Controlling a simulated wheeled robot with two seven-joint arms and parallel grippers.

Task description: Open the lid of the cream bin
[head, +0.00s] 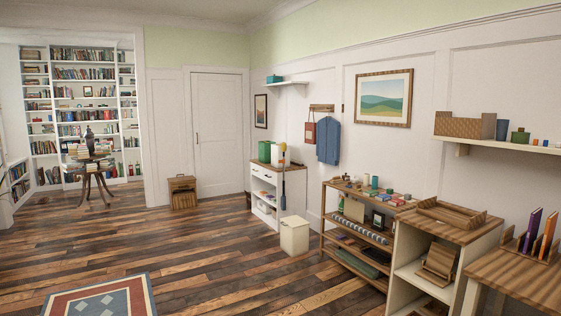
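The cream bin (294,239) stands on the wooden floor right of the picture's middle, some way ahead of me. It is box-shaped and upright. Its lid (294,221) lies flat on top and looks closed. The inside of the bin is hidden. Neither of my grippers shows in the head view.
A white cabinet (262,182) stands behind the bin, with a long-handled tool (283,185) beside it. A wooden shelf unit (330,238) stands close to the bin's right. A patterned rug (100,298) lies front left. The floor (205,255) left of the bin is clear.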

